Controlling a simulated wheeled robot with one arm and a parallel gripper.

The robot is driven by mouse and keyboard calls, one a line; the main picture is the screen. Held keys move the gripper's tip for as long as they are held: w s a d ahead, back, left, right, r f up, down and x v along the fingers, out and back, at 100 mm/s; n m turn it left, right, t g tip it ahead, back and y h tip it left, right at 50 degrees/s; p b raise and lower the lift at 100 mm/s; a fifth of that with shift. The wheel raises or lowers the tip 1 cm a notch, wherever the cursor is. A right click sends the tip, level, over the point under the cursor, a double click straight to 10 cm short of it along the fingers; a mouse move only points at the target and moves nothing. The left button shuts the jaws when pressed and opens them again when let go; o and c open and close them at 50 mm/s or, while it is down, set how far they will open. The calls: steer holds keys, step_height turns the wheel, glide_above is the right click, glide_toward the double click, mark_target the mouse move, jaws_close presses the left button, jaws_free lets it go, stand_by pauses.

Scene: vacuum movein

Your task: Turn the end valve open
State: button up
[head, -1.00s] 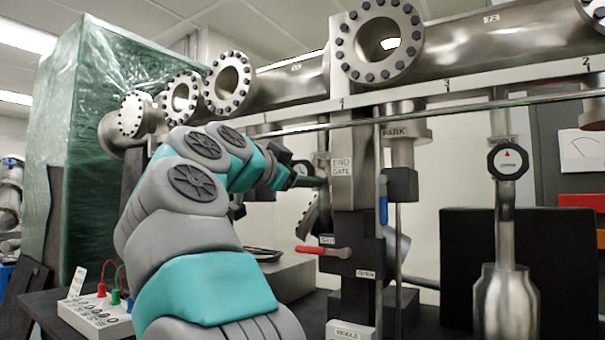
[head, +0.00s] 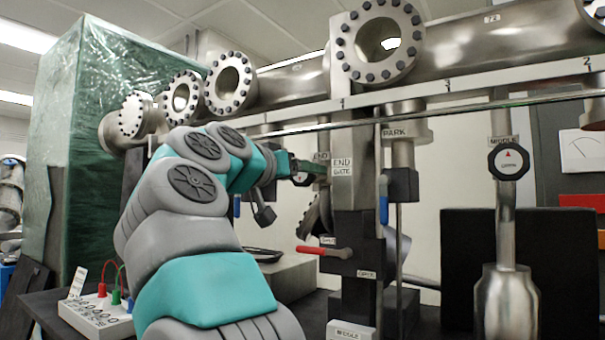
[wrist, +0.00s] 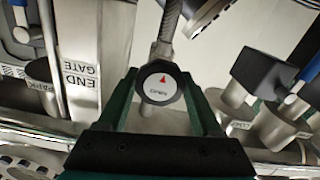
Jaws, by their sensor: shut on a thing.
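The end valve is a small black knob with a white face, a red arrow and lettering, in the middle of the wrist view (wrist: 160,84). My gripper (wrist: 160,92) has a green finger on each side of the knob and is shut on it.
The red lever (head: 318,250) sticks out below my gripper. A similar MIDDLE knob (head: 508,161) is on a pipe at right. A flanged steel tube (head: 470,45) runs overhead, and a wrapped green crate (head: 90,150) stands at left.

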steer(key=shift+f+n, duration=0.2)
steer(key=shift+n, duration=0.2)
steer(key=o, duration=1.4)
steer(key=shift+r, duration=0.1)
steer(key=shift+v, duration=3.9)
